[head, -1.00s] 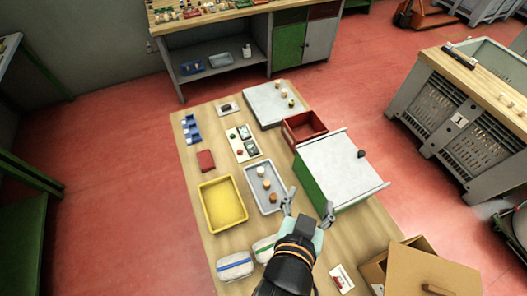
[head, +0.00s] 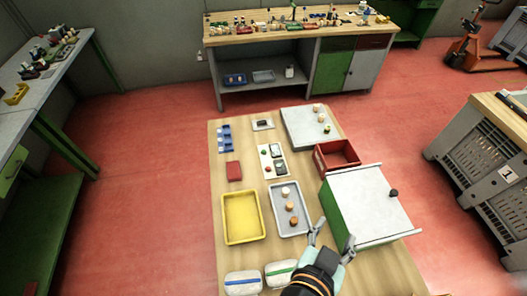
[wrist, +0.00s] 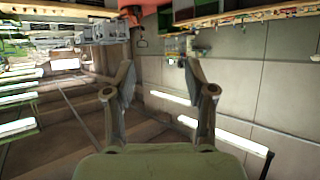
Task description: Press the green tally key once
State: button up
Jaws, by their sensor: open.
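A small green key (head: 264,153) sits on the upper left of a pale panel (head: 265,178) on the wooden table, in the head view. A red key (head: 268,169) is below it, and dark display boxes (head: 280,167) are to its right. My gripper (head: 335,233) is at the near part of the table, right of the grey tray and by the green-sided cabinet, well apart from the panel. It is open, with nothing between the fingers. In the wrist view my gripper (wrist: 160,68) has its fingers spread; the panel cannot be made out there.
Between gripper and panel lies a grey tray (head: 278,222) with several corks. A yellow tray (head: 226,236), a red block (head: 234,170), a blue holder (head: 224,140) and a red bin (head: 322,168) surround the panel. The white-topped cabinet (head: 365,200) stands close right of the gripper.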

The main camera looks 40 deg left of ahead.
grip_shut()
dwell(1.2)
